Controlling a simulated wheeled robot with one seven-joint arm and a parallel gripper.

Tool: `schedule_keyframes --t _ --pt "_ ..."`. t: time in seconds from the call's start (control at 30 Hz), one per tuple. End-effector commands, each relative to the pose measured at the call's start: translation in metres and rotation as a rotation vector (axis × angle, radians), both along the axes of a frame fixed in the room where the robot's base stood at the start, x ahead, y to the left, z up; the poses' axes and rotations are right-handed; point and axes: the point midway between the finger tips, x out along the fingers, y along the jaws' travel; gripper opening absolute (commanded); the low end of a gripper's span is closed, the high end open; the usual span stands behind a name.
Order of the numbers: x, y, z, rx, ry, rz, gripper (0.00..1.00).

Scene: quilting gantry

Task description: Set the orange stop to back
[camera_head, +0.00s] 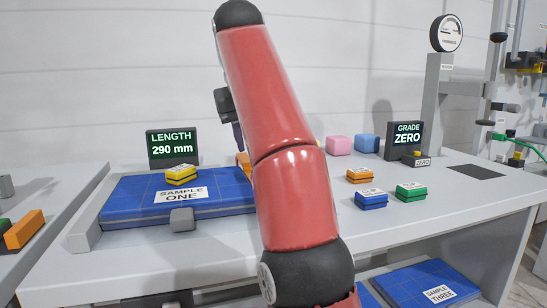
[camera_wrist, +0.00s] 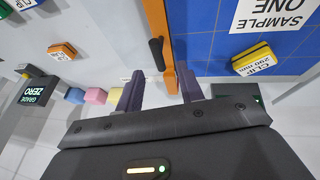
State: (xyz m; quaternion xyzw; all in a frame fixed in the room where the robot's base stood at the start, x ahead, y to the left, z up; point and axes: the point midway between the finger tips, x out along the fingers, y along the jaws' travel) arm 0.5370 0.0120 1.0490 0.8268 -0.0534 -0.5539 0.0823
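The orange stop (camera_wrist: 158,30) shows in the wrist view as a long orange bar beside the edge of the blue quilted sample (camera_wrist: 205,40). A black handle (camera_wrist: 156,53) is on it. In the head view only a small piece of the stop (camera_head: 243,160) shows left of my arm; the rest is hidden. My gripper (camera_wrist: 161,84) is open, with its two dark fingers apart on either side of the bar's near end in the wrist view. I cannot tell whether they touch it. In the head view my arm hides most of the gripper.
A yellow clip (camera_head: 182,174) lies on the sample. The length display (camera_head: 172,148) reads 290 mm; the grade display (camera_head: 403,140) reads ZERO. Orange (camera_head: 360,175), blue (camera_head: 371,199) and green (camera_head: 411,192) clips lie at right. Pink (camera_head: 339,145) and light blue (camera_head: 367,143) blocks stand behind.

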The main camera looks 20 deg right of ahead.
Motion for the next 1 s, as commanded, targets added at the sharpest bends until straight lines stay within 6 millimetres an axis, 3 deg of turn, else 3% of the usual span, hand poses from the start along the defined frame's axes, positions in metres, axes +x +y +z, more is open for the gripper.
schedule_keyframes --t 0.33,1.0 --pt "0.005 -0.002 -0.008 -0.001 0.002 -0.002 0.38" --pt "0.030 -0.014 -0.068 0.000 -0.002 -0.003 0.38"
